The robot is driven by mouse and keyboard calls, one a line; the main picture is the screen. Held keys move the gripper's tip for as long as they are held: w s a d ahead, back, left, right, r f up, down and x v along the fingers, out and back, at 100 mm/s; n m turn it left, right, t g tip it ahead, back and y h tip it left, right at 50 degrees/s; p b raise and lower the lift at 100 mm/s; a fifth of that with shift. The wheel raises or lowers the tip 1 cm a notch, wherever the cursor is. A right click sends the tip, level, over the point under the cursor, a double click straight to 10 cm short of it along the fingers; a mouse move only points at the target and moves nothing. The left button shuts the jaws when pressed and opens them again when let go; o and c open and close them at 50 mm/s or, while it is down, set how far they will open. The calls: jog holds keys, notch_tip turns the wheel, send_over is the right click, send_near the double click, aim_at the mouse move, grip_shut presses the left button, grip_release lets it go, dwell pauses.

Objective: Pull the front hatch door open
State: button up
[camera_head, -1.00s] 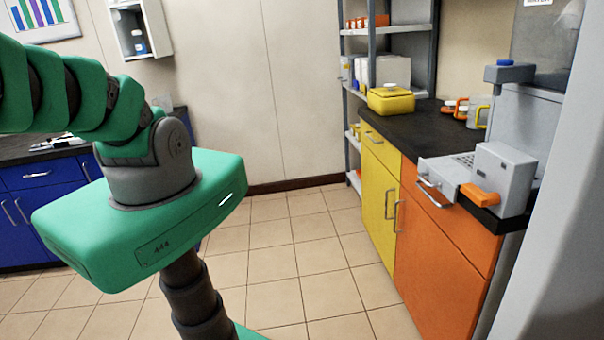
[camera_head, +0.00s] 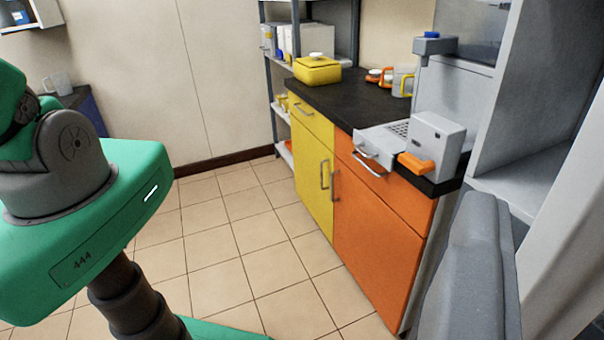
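No part that I can identify as my gripper shows. At the right edge stands a pale grey housing (camera_head: 530,95) with a ledge inside it. A slanted pale panel (camera_head: 572,200) crosses the far right. I cannot tell if either is the front hatch door, or whether that door is open. A rounded dark grey form (camera_head: 473,270) rises at the lower right in front of the housing. It is cut off by the bottom edge, and I cannot tell what it belongs to.
An orange cabinet (camera_head: 380,235) and a yellow cabinet (camera_head: 312,175) stand under a black counter (camera_head: 350,105). The counter holds a grey device (camera_head: 437,140) with an orange handle, and a yellow box (camera_head: 317,70). Tiled floor (camera_head: 245,255) is clear in the middle.

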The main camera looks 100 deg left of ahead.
jog(key=shift+s+a+r+p, duration=0.1)
jog(key=shift+s+a+p, duration=0.2)
jog(key=shift+s+p, duration=0.9)
jog(key=shift+s+a+r+p, duration=0.1)
jog(key=shift+s+a+p, duration=0.35)
jog(key=shift+p, duration=1.2)
jog(key=shift+s+a+r+p, duration=0.1)
jog(key=shift+s+a+p, duration=0.1)
jog(key=shift+s+p, duration=1.05)
jog(key=shift+w+f, duration=0.15)
jog(key=shift+w, duration=0.05)
